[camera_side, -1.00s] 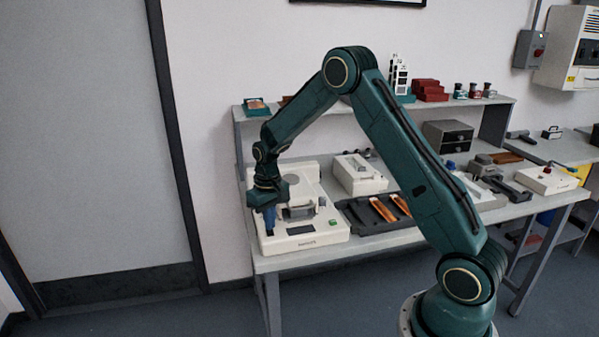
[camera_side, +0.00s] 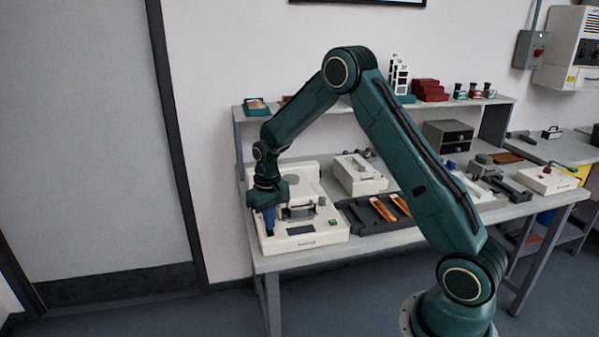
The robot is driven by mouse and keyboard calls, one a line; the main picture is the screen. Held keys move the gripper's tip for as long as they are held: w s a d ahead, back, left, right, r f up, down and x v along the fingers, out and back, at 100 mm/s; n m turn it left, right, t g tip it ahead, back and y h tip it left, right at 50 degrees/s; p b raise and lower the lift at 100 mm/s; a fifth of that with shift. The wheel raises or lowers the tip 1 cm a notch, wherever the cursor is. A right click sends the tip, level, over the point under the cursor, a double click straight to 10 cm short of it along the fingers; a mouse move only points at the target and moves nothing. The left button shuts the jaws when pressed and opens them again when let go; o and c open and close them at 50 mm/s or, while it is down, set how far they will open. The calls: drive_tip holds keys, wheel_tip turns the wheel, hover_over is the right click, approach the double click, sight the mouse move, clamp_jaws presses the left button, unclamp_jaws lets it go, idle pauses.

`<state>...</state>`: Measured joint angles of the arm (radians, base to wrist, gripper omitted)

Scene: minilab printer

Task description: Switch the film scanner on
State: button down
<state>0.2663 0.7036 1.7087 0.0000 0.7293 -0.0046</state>
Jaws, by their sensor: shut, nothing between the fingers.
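The white machine at the left end of the bench, which I take to be the film scanner (camera_side: 318,238), has a dark display, a green button (camera_side: 333,222) at its front right, and a round grey disc on top towards the back. My gripper (camera_side: 269,232) points down over its front left part, with the fingers shut and empty. The fingertips are at or just above the top of the machine; I cannot tell whether they touch. The part of the scanner behind my gripper is hidden, and no switch can be made out there.
A dark tray (camera_side: 352,217) with orange strips lies right of the scanner. A smaller white box (camera_side: 358,178) stands behind it. A raised shelf (camera_side: 330,107) runs along the back. My own arm crosses in front of the bench's middle.

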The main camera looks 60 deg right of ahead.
sight(270, 233)
drive_tip(key=shift+f, duration=0.95)
idle(1.1)
drive_tip(key=shift+r, duration=3.55)
